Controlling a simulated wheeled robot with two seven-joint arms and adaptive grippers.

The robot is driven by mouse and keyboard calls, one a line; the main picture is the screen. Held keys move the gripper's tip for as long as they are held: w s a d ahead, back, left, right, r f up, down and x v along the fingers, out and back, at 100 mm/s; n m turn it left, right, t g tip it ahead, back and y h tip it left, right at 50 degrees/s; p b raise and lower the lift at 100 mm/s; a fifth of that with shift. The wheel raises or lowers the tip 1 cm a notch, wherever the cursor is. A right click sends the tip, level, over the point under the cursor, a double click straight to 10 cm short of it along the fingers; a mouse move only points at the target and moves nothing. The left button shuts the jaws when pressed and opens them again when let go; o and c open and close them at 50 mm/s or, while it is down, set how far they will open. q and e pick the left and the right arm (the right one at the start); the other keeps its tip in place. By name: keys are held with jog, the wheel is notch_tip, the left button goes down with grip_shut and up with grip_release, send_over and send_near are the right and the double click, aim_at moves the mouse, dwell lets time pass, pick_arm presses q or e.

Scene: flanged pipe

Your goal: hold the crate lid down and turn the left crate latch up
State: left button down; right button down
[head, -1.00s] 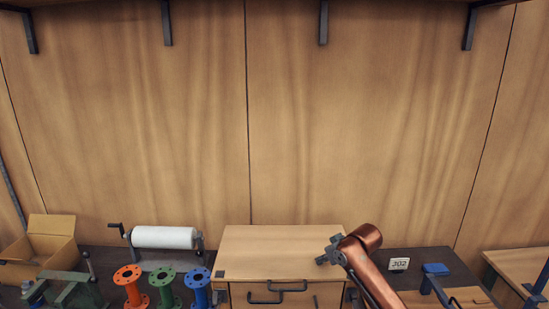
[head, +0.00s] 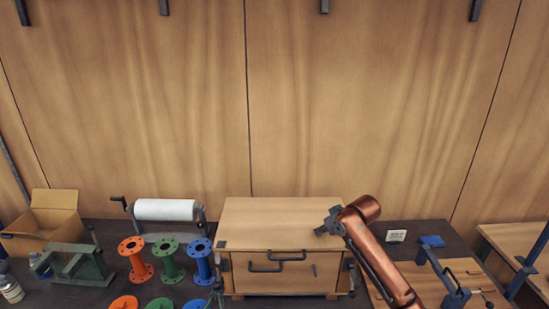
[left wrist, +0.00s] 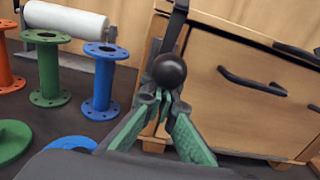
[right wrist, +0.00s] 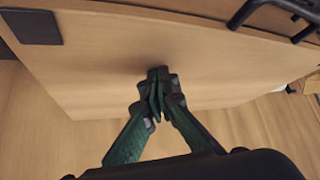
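The wooden crate (head: 325,285) stands on the bench with its lid (head: 265,222) lying flat and closed. The left crate latch (left wrist: 170,70) is a dark lever with a black ball; it hangs ball-down beside the crate's left front edge. My left gripper (left wrist: 164,98) is at the ball, its fingers drawn together; the ball hides the tips, and contact is unclear. In the head view, the left gripper (head: 217,292) shows low at the crate's left. My right gripper (head: 329,224) is shut and empty, its tips at the lid top toward the right; it also shows in the right wrist view (right wrist: 157,85).
Orange, green and blue flanged pipes (head: 201,260) stand left of the crate. Behind them is a white roll (head: 165,210); farther left are a cardboard box (head: 50,222) and a green vise-like tool (head: 78,265). A blue clamp (head: 445,275) stands at the right.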

pick_arm(q)
jog(key=shift+w+r, duration=0.15)
jog(key=shift+r, duration=1.2)
pick_arm(e)
jog(key=shift+f, duration=0.15)
pick_arm(q)
jog(key=s+f, duration=0.2)
jog(key=s, duration=0.5)
jog(key=shift+f, duration=0.15)
